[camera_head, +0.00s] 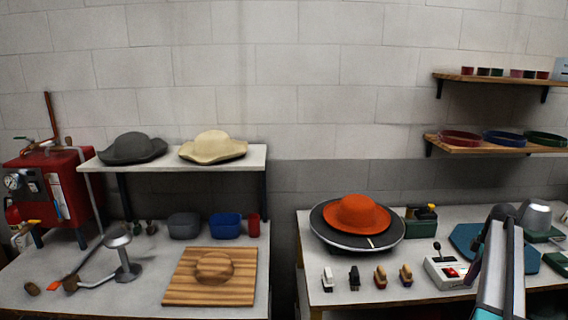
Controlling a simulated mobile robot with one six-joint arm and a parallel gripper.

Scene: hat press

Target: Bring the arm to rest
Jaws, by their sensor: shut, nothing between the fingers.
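My arm shows at the lower right of the head view as a grey link (503,265) with a dark upper end and teal at its base. It stands roughly upright in front of the right table. My gripper's fingers cannot be made out in this view. An orange hat (357,213) lies on a round dark plate with a pale rim (330,238) on the right table. A dark grey hat (133,147) and a cream hat (213,144) rest on the raised white shelf at the left.
The left table (100,300) holds a wooden board (185,290), a metal stand (124,258) and bins (226,224). A red boiler (75,190) stands far left. Small brushes (380,277) and a switch box (447,272) lie near my arm. A gap separates the tables.

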